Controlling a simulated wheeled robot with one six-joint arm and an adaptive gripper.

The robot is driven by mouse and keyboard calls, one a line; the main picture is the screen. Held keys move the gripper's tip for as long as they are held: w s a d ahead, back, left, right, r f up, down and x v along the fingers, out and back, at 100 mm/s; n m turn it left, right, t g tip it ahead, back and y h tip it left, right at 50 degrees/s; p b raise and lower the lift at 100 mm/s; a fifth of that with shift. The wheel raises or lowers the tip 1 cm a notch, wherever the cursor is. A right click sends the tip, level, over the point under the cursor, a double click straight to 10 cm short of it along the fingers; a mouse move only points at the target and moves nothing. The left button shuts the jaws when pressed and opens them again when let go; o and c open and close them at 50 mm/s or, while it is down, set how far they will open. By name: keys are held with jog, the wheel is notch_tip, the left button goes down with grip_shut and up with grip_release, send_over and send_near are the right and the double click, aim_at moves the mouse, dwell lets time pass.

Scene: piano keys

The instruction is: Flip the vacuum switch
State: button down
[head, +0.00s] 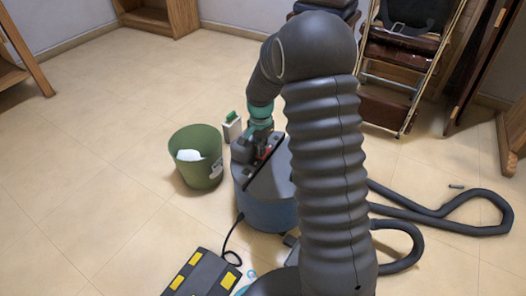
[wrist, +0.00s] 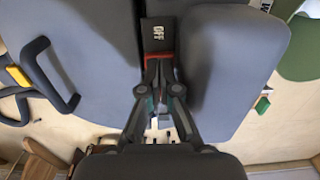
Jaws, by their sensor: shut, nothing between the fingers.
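The vacuum (head: 265,205) stands on the floor, with a blue-grey drum and a dark grey top. Its grey top fills much of the wrist view (wrist: 235,60). The vacuum switch (wrist: 160,35) is a black rocker marked OFF in a gap of the top, with a red part at its lower edge. My gripper (wrist: 160,75) is shut and empty, its fingertips right at the red lower edge of the switch. I cannot tell whether they touch it. In the head view my gripper (head: 262,147) is over the vacuum's top, and my arm hides part of the vacuum.
A green bin (head: 195,172) with something white in it stands left of the vacuum, near a small white and green box (head: 231,128). A black hose (head: 440,222) loops at right. A black and yellow case (head: 202,277) lies in front. The floor at left is clear.

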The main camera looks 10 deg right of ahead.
jog(key=shift+r+p, duration=2.55)
jog(key=shift+r, duration=0.95)
jog(key=shift+s+n, duration=0.1)
jog(key=shift+n, duration=0.5)
jog(key=s+r+n+t+p, duration=0.5)
jog(key=s+r+n, duration=0.2)
jog(key=s+r, duration=2)
jog(key=s, duration=0.3)
jog(key=shift+s+n+t, duration=0.15)
jog(key=shift+n+t, duration=0.15)
jog(key=shift+n, duration=0.1)
